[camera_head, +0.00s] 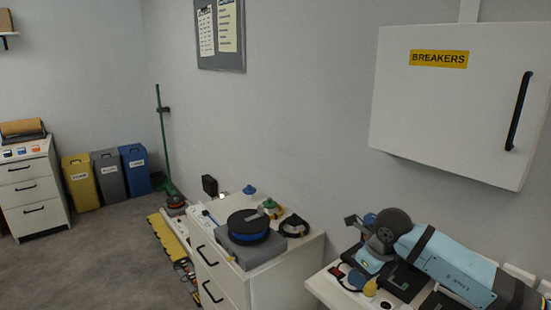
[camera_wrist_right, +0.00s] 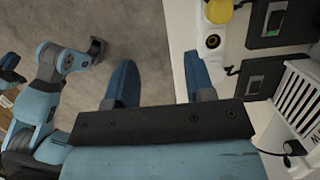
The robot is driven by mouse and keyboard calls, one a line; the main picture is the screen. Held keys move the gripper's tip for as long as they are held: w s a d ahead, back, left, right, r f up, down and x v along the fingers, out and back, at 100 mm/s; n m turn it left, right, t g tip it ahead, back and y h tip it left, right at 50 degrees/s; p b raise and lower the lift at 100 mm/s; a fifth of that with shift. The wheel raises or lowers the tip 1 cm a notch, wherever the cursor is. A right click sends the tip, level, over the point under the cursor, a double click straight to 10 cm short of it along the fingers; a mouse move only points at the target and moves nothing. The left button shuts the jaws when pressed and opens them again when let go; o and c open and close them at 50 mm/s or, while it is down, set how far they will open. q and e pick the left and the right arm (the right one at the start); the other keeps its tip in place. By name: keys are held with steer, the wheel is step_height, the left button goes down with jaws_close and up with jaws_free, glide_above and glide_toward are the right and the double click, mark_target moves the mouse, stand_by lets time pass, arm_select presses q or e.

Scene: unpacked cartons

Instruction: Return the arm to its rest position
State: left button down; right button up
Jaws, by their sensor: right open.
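My right arm comes in from the right in the head view, over the white counter by the wall. Its gripper (camera_head: 354,249) is near the counter's left end. In the right wrist view the two blue fingers of this gripper (camera_wrist_right: 160,85) stand wide apart with nothing between them. Grey floor and the white counter edge show beyond them. The left arm is out of the head view.
A white breaker cabinet (camera_head: 450,105) hangs above the right arm. A yellow-capped item (camera_wrist_right: 218,12) and black cases (camera_wrist_right: 268,22) lie on the counter (camera_wrist_right: 176,38). A white drawer unit (camera_head: 278,282) with a black spool (camera_head: 249,225) stands left. Floor at left is clear.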

steer(key=s+a+f+m+t+y, duration=0.1)
steer(key=s+a+m+y, duration=0.7)
steer(key=s+a+y, duration=0.85)
steer(key=s+d+f+m+t+h, duration=0.1)
steer(key=d+f+m+t+h, duration=0.5)
steer(key=m, duration=0.7)
steer(key=s+d+f+m+t+h, duration=0.25)
steer(key=f+m+t+h, duration=0.35)
steer(key=m, duration=0.6)
steer(key=s+d+f+m+g+h, duration=0.3)
steer(key=s+d+f+m+g, duration=0.2)
steer(key=s+f+m, duration=0.5)
arm_select(q)
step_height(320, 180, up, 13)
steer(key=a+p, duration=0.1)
steer(key=p, duration=1.4)
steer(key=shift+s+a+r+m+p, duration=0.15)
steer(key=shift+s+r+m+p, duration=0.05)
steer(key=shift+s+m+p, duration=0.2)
arm_select(e)
step_height(320, 180, up, 13)
steer(key=s+d+n, duration=0.1)
steer(key=s+n, duration=0.1)
steer(key=shift+s+t, duration=0.2)
steer(key=shift+t, duration=0.1)
